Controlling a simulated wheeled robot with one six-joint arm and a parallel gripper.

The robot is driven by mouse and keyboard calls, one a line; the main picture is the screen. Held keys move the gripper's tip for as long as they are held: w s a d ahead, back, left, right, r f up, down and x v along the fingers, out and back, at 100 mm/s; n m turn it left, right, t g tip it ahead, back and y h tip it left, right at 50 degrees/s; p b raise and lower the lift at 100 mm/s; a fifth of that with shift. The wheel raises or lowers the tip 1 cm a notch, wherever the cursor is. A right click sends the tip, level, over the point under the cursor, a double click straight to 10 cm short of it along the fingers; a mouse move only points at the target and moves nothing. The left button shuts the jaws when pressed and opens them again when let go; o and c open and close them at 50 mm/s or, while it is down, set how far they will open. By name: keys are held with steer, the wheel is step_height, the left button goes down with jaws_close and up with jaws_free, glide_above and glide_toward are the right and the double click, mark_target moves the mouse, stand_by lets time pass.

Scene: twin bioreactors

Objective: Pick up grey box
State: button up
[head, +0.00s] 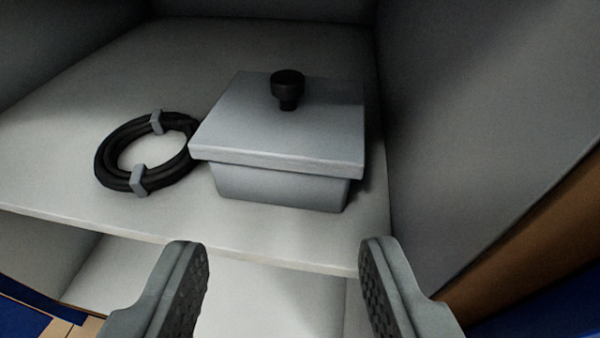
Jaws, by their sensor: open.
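The grey box (280,185) stands upright on a pale shelf, right of the shelf's middle. It has a flat overhanging lid (235,120) with a black knob (288,84) on top. My gripper (280,265) is open and empty, its two fingers apart at the bottom of the picture. The fingers are in front of the shelf's front edge and do not touch the box. The back of the box is hidden.
A coiled black cable (112,155) with grey clips lies on the shelf (60,165) just left of the box. A grey side wall (460,130) rises close to the box's right. A lower shelf (260,300) shows below. The shelf's far left is clear.

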mark_target(288, 82)
steer(key=w, duration=1.2)
steer(key=shift+f, duration=0.25)
steer(key=shift+x, duration=2.5)
jaws_close()
